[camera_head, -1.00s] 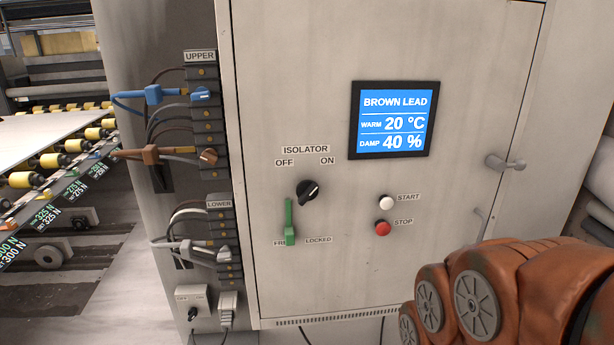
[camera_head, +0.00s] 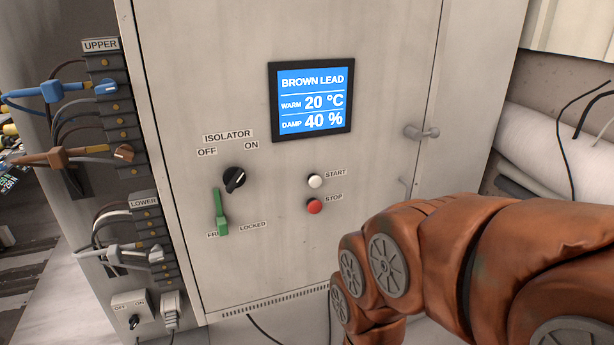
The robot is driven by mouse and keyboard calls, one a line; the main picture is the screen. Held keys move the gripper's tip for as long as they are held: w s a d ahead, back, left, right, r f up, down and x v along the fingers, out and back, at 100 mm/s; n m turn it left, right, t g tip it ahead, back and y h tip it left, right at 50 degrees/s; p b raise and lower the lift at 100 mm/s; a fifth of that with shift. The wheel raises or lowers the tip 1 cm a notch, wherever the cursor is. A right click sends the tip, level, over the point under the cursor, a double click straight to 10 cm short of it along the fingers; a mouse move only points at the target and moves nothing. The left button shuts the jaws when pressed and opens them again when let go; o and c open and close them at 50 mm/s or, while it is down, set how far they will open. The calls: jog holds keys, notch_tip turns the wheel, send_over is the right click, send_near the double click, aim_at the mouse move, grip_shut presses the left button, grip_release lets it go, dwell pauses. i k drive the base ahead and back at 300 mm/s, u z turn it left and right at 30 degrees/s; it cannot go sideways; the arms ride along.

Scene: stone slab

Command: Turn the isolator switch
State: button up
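The isolator switch (camera_head: 234,180) is a black rotary knob on the grey cabinet door, below the label ISOLATOR (camera_head: 228,136). Its white mark points up and to the right, toward ON. A green lever (camera_head: 220,212) hangs just below and left of the knob, between labels reading FREE, partly covered, and LOCKED; its lower end is at the FREE side. My orange arm crosses the lower right of the view. My gripper is not seen; nothing touches the knob.
A white START button (camera_head: 315,180) and a red STOP button (camera_head: 314,206) sit right of the knob. A blue screen (camera_head: 311,100) reads BROWN LEAD, 20 °C, 40 %. Sockets with blue and brown plugs (camera_head: 48,90) line the left side. A door handle (camera_head: 421,132) sticks out at right.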

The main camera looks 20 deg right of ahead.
aim_at(233, 178)
jog(key=z, duration=0.05)
jog(key=k, duration=0.5)
jog(key=u, duration=2.2)
jog(key=i, duration=1.05)
jog(key=z, duration=2)
